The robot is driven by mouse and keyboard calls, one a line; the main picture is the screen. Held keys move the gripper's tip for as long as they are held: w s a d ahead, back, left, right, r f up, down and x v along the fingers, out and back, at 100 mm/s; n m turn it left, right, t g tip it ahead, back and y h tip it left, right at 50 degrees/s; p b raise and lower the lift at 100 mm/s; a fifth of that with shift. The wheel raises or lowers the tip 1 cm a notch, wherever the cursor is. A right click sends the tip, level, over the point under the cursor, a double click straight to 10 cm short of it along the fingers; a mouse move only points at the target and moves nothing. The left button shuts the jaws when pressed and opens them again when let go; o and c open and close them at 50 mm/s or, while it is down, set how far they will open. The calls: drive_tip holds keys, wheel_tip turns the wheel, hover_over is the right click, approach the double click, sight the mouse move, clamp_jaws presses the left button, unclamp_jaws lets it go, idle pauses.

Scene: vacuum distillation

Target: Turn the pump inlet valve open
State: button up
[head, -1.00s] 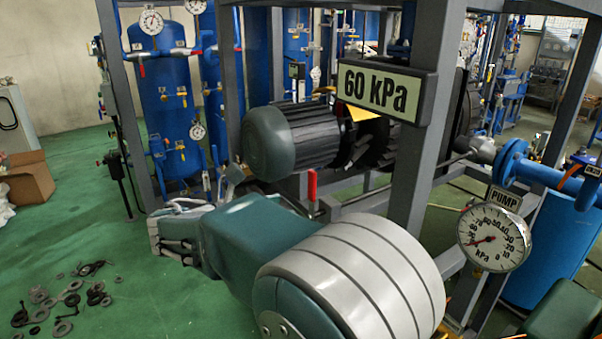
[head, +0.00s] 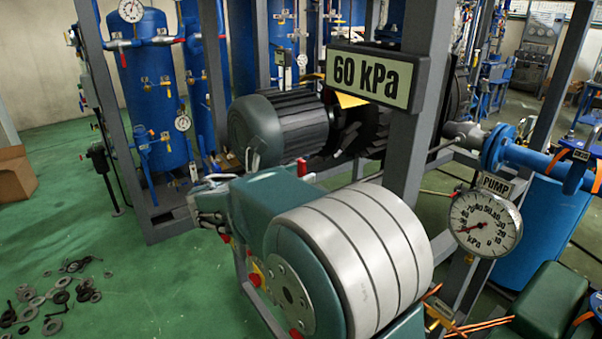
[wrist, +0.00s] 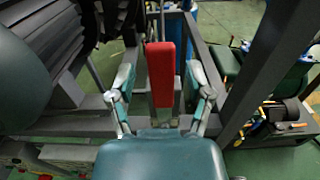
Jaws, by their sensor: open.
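The pump inlet valve's handle appears to be the upright red lever (wrist: 160,75), in the middle of the wrist view. In the head view only its red top (head: 302,167) shows above my arm; the rest is hidden. My gripper (wrist: 160,100) is open, with one finger on each side of the lever in the wrist view. I see a gap on both sides, and I cannot tell how far the lever reaches between the fingers. In the head view my gripper (head: 207,198) is partly hidden by its own wrist.
A grey motor (head: 285,130) stands behind my arm. A grey frame post (head: 412,130) carries a "60 kPa" sign (head: 374,77). A round PUMP gauge (head: 485,223) is on the right.

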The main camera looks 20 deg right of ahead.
drive_tip(key=shift+d, duration=0.25)
drive_tip(key=shift+c, duration=0.3)
clamp_jaws()
